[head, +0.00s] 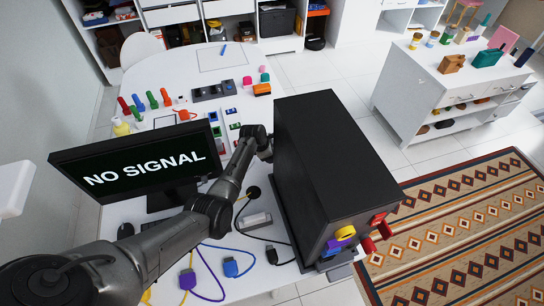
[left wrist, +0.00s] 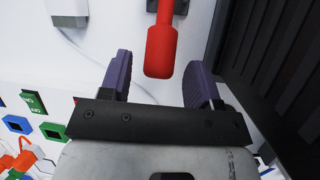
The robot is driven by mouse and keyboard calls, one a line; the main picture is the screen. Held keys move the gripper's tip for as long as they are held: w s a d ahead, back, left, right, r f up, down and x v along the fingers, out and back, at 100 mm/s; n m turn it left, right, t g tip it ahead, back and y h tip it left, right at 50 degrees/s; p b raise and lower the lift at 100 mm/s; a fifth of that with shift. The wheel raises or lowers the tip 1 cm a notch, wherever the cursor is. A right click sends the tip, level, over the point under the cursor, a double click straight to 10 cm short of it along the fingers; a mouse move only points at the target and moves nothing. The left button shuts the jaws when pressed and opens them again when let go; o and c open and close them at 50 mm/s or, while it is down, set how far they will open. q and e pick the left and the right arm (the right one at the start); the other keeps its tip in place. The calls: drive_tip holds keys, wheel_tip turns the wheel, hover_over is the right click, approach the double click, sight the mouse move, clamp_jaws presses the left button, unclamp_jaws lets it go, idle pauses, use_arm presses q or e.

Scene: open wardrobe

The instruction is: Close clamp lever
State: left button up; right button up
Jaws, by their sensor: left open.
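A red lever handle (left wrist: 160,50) hangs into the top middle of the left wrist view, with a dark mount partly visible at its upper end. My left gripper (left wrist: 160,78) is open, and its two purple-padded fingers stand on either side of the handle's lower end, with a gap on each side. In the head view, the end of my left arm (head: 259,143) is beside the tall black case; its fingers and the lever are hidden there. My right gripper is not in view.
The black case (head: 335,150) stands close to the right of my left wrist. A monitor (head: 140,168) is to the left, on the white table. Cables and connectors (head: 231,267) lie in front. Green and blue parts (left wrist: 35,103) lie at the lower left of the wrist view.

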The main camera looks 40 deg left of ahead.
use_arm(q)
drive_tip(key=shift+b+x, duration=0.4)
drive_tip(key=shift+x, duration=0.8)
drive_tip(key=shift+c, duration=0.4)
clamp_jaws()
drive_tip(key=shift+w+r, duration=0.1)
